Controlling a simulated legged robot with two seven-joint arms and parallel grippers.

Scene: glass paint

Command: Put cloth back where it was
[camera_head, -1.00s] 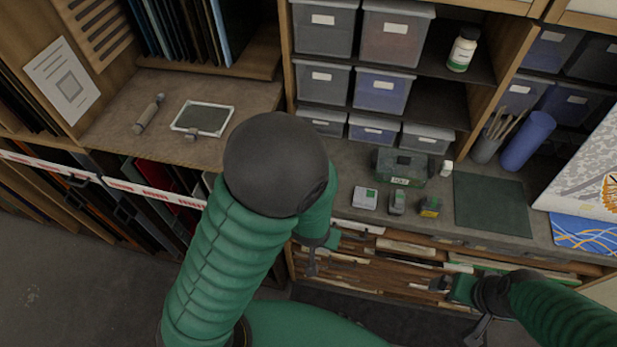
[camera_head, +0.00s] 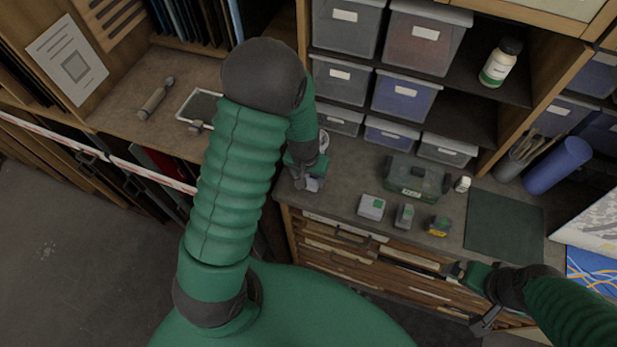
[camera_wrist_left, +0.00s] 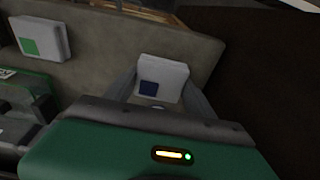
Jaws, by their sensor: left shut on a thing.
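A pale, block-like piece with a dark blue square (camera_wrist_left: 163,80), which I take to be the cloth, sits between the fingers of my left gripper in the left wrist view. My left gripper (camera_head: 308,184) is shut on it, low over the left end of the counter, close to the front edge. In the head view the held piece is small and partly hidden by the hand. I cannot tell whether it touches the counter. My right gripper (camera_head: 456,270) is in front of the drawers at the lower right; its fingers are too small to read.
A similar pale block with a green square (camera_head: 371,207) stands right of my left gripper, beside a grey block (camera_head: 404,215) and a yellow-and-dark block (camera_head: 438,226). Behind them are a green toolbox (camera_head: 417,177) and bins. A dark green mat (camera_head: 505,225) lies farther right.

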